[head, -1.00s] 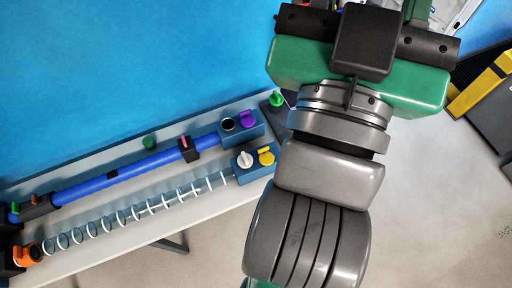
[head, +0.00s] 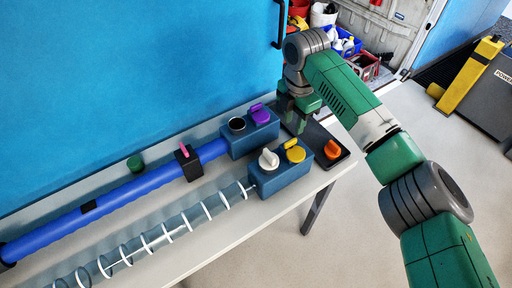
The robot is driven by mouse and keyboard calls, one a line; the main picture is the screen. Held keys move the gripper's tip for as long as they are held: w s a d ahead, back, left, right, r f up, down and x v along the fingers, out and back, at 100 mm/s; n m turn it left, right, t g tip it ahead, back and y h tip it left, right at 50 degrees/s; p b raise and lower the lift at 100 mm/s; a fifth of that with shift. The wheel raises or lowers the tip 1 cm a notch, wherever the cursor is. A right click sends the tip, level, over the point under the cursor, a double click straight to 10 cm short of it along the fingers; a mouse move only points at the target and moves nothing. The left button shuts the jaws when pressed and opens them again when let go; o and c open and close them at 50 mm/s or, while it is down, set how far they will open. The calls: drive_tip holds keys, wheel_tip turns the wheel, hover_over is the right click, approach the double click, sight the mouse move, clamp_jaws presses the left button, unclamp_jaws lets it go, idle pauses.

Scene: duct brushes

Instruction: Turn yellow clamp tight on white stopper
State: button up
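The white stopper (head: 268,160) stands upright at the left end of the front blue block (head: 282,180). The yellow clamp (head: 295,151) sits on the same block, just right of the stopper; whether it grips the stopper is too small to tell. My gripper (head: 297,124) points down over the dark tray (head: 318,140) behind the block, apart from the yellow clamp. Its fingertips are small and partly merge with green shapes there, so I cannot tell if it is open or holds something.
An orange knob (head: 332,149) lies on the dark tray. A rear blue block carries a purple clamp (head: 260,114) and a dark round opening (head: 237,124). A blue tube (head: 130,191) and a clear tube with white rings (head: 170,231) run left. The blue wall is behind.

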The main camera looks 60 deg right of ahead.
sight(291, 141)
wheel_tip(291, 141, down, 8)
drive_tip(key=shift+r+b, duration=0.15)
drive_tip(key=shift+b, duration=0.55)
drive_tip(key=shift+c, duration=0.4)
clamp_jaws()
